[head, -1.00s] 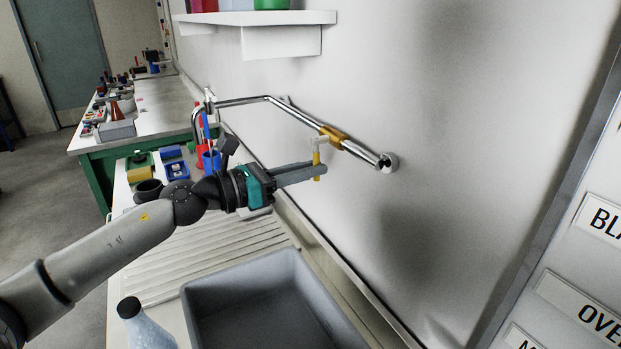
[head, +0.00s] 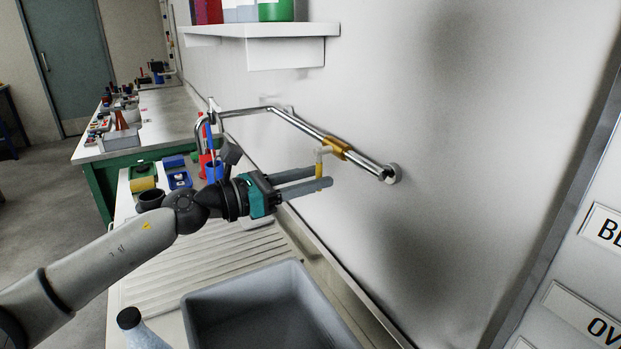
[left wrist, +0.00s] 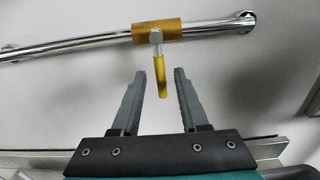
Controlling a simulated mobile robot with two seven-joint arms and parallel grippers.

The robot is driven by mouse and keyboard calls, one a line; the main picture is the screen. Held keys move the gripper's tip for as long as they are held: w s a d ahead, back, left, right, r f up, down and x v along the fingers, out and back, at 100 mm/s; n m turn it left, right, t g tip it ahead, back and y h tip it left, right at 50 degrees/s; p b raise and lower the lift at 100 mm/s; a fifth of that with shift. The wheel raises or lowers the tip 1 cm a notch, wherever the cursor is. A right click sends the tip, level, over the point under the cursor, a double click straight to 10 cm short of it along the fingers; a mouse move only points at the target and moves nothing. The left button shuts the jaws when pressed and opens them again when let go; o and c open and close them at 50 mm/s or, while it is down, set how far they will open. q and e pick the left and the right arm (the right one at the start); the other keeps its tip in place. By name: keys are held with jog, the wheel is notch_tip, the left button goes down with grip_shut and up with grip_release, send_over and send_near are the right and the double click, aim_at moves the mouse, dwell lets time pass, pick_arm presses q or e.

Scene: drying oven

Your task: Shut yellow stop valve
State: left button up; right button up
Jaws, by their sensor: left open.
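The yellow stop valve (head: 337,148) sits on a chrome pipe along the wall. Its body is a brass-yellow sleeve, and a light stem carries a yellow lever (head: 319,170) that hangs down. In the left wrist view the valve body (left wrist: 157,31) is at the top centre and the lever (left wrist: 160,76) points down, slightly slanted, crosswise to the pipe. My left gripper (head: 325,174) is open, with its fingers level beside the lever. In the left wrist view the lever's lower end is between the two fingertips (left wrist: 160,75), with gaps on both sides. My right gripper is not in view.
The chrome pipe (head: 297,122) runs to a wall flange (head: 391,173). Below are a grey basin (head: 250,283), a ribbed drainboard (head: 190,257) and a bottle (head: 133,325). A shelf (head: 262,30) is above. Labelled panels (head: 585,311) stand at the right.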

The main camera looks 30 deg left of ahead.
pick_arm(q)
jog(key=shift+s, duration=0.1)
jog(key=v, duration=1.5)
jog(key=shift+a, duration=0.15)
dwell(0.5)
